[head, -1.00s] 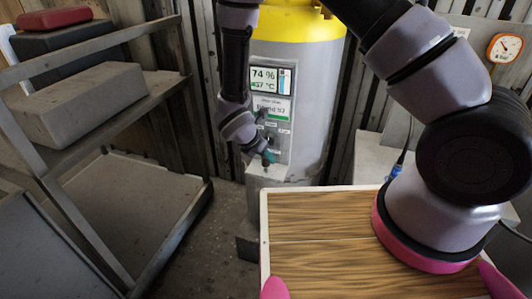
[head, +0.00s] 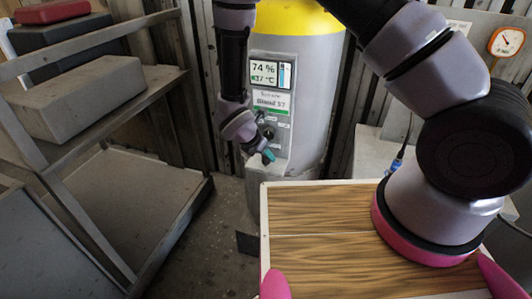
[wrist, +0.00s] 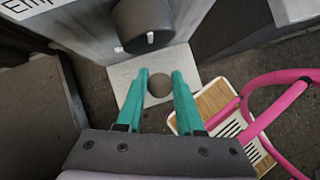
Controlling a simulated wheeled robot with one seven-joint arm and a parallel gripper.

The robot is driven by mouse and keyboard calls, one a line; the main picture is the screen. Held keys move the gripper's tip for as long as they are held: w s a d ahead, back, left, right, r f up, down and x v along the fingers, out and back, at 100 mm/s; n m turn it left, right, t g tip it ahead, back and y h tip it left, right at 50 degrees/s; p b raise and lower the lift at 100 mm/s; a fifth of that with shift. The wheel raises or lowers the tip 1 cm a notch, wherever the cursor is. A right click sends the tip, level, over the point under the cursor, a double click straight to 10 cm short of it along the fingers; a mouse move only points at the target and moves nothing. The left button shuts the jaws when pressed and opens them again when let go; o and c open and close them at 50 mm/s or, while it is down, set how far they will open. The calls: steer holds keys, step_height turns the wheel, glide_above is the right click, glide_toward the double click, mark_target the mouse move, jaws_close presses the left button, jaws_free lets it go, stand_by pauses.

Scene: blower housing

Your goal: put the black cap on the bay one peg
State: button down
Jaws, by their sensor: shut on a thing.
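My gripper (head: 268,156) is in front of the lower panel of the grey and yellow cylinder housing. In the wrist view its two teal fingers (wrist: 159,84) are apart, with a dark round thing (wrist: 159,87) between their tips. It looks like the black cap, seen end on. A large dark knob (wrist: 145,25) with a white mark stands on the panel just beyond the fingertips. In the head view a dark knob (head: 268,132) shows on the panel just above my gripper. I cannot make out the bay one peg or its label.
The housing (head: 312,110) carries a display (head: 270,73) reading 74 %. A metal shelf rack (head: 165,85) with boxes stands at the left. A pale ledge (wrist: 122,78) lies below the knob. Concrete floor (head: 205,245) is open between rack and housing.

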steer(key=shift+f, duration=0.7)
steer(key=shift+c, duration=2.3)
jaws_free()
steer(key=v, duration=1)
steer(key=shift+a+r, duration=0.2)
steer(key=shift+r, duration=0.15)
steer(key=shift+s, duration=0.1)
